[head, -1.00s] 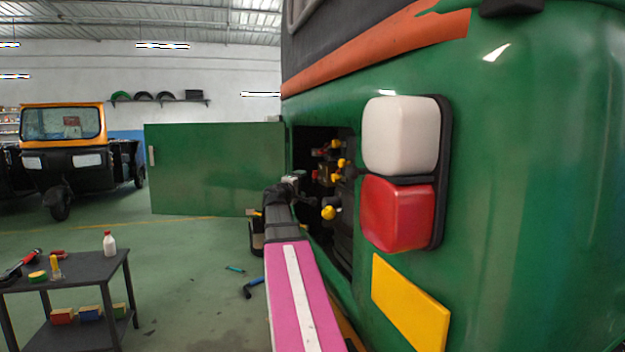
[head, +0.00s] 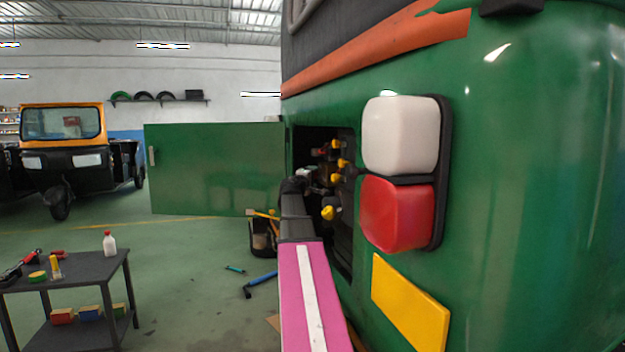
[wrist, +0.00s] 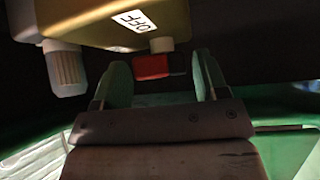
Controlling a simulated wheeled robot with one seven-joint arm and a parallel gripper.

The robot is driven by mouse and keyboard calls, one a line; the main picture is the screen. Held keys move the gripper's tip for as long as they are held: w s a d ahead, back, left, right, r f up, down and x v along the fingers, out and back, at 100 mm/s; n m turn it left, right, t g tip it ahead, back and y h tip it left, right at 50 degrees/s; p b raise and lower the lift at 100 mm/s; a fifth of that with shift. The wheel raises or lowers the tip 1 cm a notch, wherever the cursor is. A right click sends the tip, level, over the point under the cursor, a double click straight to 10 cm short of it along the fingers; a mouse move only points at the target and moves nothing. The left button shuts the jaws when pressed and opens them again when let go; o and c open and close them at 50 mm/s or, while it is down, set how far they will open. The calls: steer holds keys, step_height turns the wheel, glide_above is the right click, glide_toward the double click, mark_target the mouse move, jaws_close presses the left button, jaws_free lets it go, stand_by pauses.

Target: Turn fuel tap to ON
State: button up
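The fuel tap's red lever (wrist: 152,67) shows in the wrist view, under a brass-coloured body (wrist: 120,22) with a white label (wrist: 134,20) reading OFF. My gripper (wrist: 162,78) is open, its two green-padded fingers on either side of the red lever. I cannot tell whether either finger touches it. In the head view my gripper (head: 304,176) reaches into the open compartment (head: 343,234) of the green vehicle, and the tap there is small and partly hidden.
Several yellow knobs (head: 337,178) line the compartment close to my arm. The green door (head: 215,168) stands open to the left. A bin (head: 262,240) with tools is on the floor below. A dark table (head: 75,268) stands at the lower left.

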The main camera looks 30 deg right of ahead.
steer(key=c, duration=0.6)
steer(key=shift+o, duration=0.2)
steer(key=shift+r, duration=0.1)
steer(key=shift+n+g+y, duration=0.3)
steer(key=shift+n+y, duration=0.1)
steer(key=shift+n, duration=0.1)
steer(key=o, duration=0.9)
steer(key=shift+o, duration=0.2)
